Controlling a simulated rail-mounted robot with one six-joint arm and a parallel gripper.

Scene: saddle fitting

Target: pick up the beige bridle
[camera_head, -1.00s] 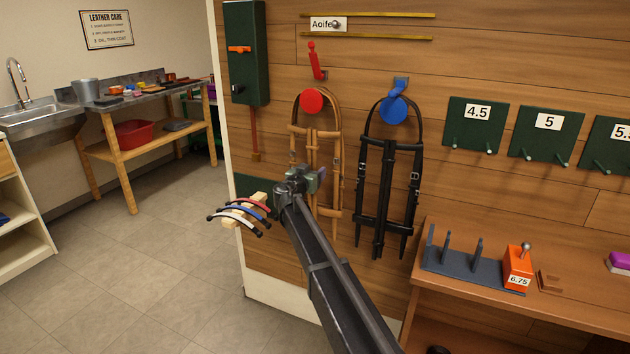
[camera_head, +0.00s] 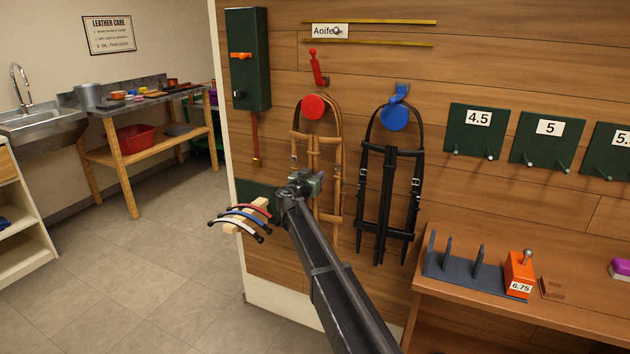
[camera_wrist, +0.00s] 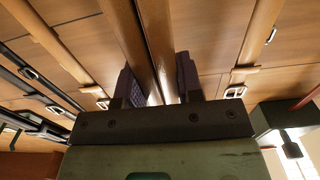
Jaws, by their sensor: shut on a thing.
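The beige bridle (camera_head: 336,150) is a tan leather strap set hanging from the red round holder (camera_head: 313,107) on the wood wall. My gripper (camera_head: 312,180) is at the lower middle of this bridle. In the wrist view my gripper (camera_wrist: 157,88) has its two dark fingers on either side of the bridle's middle tan straps (camera_wrist: 150,45), shut on them. The bridle's outer straps (camera_wrist: 262,35) hang to the sides, outside the fingers. The gripper and arm hide part of the bridle's lower straps in the head view.
A black bridle (camera_head: 364,200) hangs from a blue holder (camera_head: 394,116) just right of the beige one. Several curved coloured bands on a wooden block (camera_head: 262,203) sit left of my gripper. A wooden bench (camera_head: 500,315) stands at the right.

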